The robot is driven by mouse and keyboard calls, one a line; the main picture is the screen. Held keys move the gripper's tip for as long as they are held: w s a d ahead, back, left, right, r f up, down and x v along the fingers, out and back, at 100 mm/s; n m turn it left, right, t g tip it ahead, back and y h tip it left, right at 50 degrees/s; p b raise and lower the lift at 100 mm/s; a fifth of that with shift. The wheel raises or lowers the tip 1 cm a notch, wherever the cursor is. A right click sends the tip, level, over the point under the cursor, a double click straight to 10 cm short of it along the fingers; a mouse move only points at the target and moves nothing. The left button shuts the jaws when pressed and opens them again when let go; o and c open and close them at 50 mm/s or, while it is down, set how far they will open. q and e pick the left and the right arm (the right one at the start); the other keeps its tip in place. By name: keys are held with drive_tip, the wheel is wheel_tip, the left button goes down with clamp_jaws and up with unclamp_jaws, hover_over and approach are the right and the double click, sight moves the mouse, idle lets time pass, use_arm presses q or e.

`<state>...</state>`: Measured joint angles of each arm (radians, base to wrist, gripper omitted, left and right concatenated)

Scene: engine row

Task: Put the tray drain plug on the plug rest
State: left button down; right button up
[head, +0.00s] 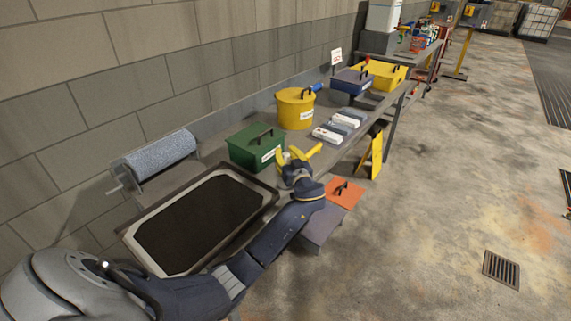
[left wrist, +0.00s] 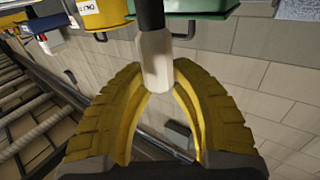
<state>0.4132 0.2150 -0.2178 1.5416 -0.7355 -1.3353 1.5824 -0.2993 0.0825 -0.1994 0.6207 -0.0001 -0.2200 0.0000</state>
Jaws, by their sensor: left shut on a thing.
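My left gripper (head: 299,153) is over the front edge of the bench, beside the green box. In the left wrist view its yellow fingers (left wrist: 160,85) are closed around a pale, faceted piece (left wrist: 156,58) with a dark rod at its top. This looks like the tray drain plug; in the head view the fingers mostly hide it. A wide, shallow tray (head: 258,188) with a dark inside and a pale inner border lies on the bench at left, behind my left arm. I cannot make out the plug rest for certain. My right gripper is not in view.
A green box (head: 250,150), a yellow bucket (head: 295,112), white-and-grey packs (head: 335,130), a blue box (head: 350,82) and a yellow case (head: 385,75) stand along the bench. An orange lid (head: 345,193) is lower, in front. The floor at right is open.

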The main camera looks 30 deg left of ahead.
use_arm(q)
drive_tip(key=shift+f, duration=2.15)
drive_tip(key=shift+f, duration=0.1)
drive_tip(key=c, duration=1.2)
unclamp_jaws()
drive_tip(key=shift+o, duration=0.2)
